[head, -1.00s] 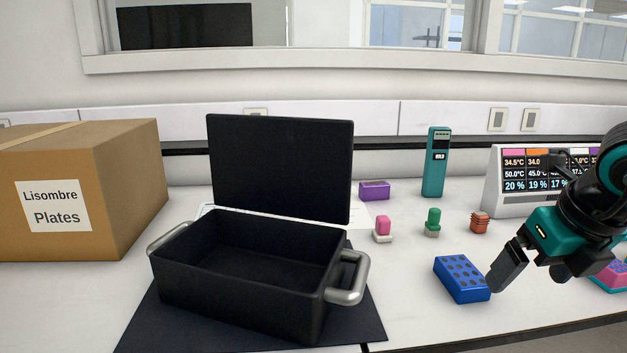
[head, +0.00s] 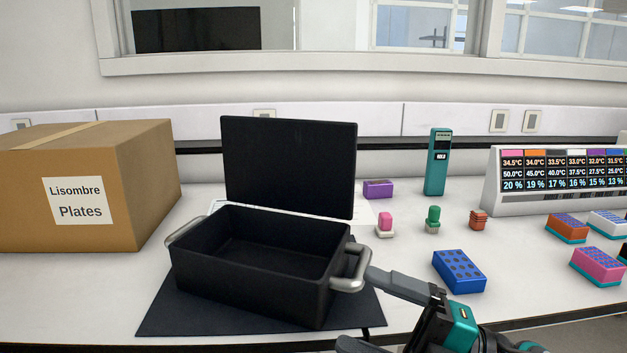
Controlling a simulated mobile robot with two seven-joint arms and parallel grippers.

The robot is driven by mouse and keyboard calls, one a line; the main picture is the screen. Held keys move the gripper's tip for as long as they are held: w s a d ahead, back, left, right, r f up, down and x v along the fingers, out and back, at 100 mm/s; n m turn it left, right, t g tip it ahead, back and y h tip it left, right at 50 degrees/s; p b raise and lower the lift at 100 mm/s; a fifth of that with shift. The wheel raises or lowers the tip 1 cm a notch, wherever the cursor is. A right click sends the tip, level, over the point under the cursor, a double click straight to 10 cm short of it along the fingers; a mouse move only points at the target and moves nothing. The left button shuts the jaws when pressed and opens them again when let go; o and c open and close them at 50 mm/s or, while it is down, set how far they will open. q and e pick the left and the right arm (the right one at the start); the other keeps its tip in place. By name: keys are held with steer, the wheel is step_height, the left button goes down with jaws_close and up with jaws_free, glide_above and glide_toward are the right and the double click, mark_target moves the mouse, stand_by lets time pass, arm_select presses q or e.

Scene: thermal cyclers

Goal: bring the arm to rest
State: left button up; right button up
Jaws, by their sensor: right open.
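My right gripper (head: 356,307) is low in the head view, at the front right of the open black box (head: 245,285). Its jaws are open, with nothing visible between them. Its upper finger reaches left towards the box's silver right handle (head: 352,273); I cannot tell whether they touch. Part of the lower finger and the arm is cut off by the bottom edge. My left gripper is out of view.
The box stands on a dark mat (head: 160,318), with its black lid (head: 290,165) upright behind. A carton (head: 140,180) stands left. Orange (head: 567,227) and pink (head: 598,265) blocks lie right, before a display unit (head: 495,190).

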steer(key=w+d+f+m+t+h, duration=0.1)
steer(key=d+f+m+t+h, duration=0.35)
steer(key=f+m+h, duration=0.4)
steer(key=d+f+m+t+h, duration=0.5)
steer(key=f+m, duration=0.4)
steer(key=m, duration=0.5)
steer(key=s+d+f+m+g+h+p, duration=0.1)
steer(key=s+f+m+g+h, duration=0.3)
steer(key=s+f, duration=0.6)
step_height(320, 180, down, 4)
steer(key=shift+s+f+m+g, duration=0.1)
steer(key=shift+s+m+g, duration=0.2)
steer(key=shift+m, duration=0.55)
steer(key=shift+w, duration=0.1)
